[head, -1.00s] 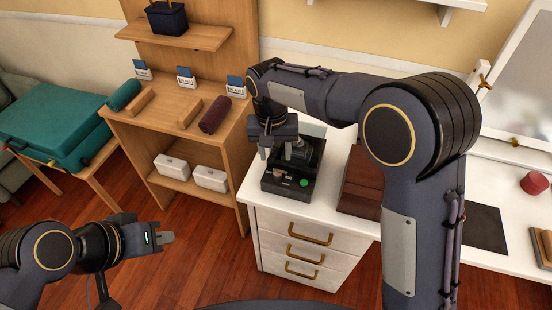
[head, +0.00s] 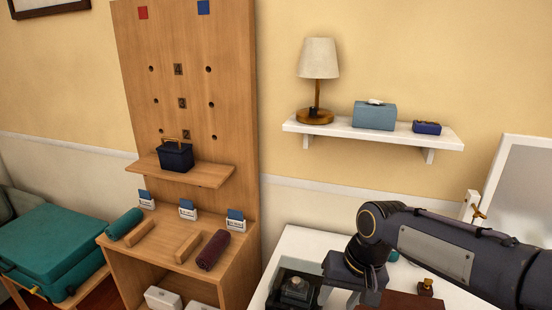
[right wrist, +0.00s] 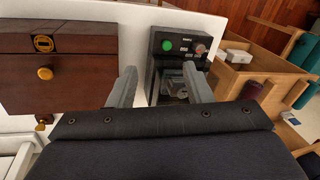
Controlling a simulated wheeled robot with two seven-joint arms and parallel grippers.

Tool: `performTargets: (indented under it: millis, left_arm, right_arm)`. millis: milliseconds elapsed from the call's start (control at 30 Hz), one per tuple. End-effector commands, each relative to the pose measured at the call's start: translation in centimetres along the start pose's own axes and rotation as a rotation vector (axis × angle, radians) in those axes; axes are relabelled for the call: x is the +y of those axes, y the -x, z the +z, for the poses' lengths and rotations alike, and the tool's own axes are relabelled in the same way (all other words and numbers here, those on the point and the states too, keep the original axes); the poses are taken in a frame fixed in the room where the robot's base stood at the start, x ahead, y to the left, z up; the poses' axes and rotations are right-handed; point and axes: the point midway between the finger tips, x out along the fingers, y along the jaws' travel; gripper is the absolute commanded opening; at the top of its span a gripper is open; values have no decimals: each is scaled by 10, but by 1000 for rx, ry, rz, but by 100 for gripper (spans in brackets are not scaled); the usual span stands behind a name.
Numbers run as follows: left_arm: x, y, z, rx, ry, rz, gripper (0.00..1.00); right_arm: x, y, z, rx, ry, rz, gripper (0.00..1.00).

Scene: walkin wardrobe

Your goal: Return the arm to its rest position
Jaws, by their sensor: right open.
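My right arm reaches in from the right in the head view, over the white dresser top. Its gripper (head: 346,296) points down at the lower edge of the picture, just right of a dark box-shaped device (head: 294,288). In the right wrist view the two fingers (right wrist: 158,88) are spread apart with nothing held between them. The device (right wrist: 179,46), with a green and a reddish button, lies beyond the fingertips. My left gripper is outside the head view.
A brown wooden box (right wrist: 56,72) stands on the white dresser top (right wrist: 140,28) beside the device. A wooden shelf unit (head: 238,262) with rolled cloths stands left. A white wall shelf (head: 372,133) holds a lamp (head: 317,72), a tissue box (head: 374,115) and a small blue box (head: 427,128).

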Motion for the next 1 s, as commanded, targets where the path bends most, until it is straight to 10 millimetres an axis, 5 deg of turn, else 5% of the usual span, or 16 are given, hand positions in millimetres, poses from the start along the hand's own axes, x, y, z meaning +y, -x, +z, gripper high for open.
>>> performTargets:
  millis: [200,500,1000]
  left_arm:
    - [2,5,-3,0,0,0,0]
    - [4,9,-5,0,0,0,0]
    - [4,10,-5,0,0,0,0]
  right_arm:
    - [59,42,74,149,-24,-134,46]
    - [89,37,160,355,-29,-163,46]
    - [92,28,177,405,-26,-151,46]
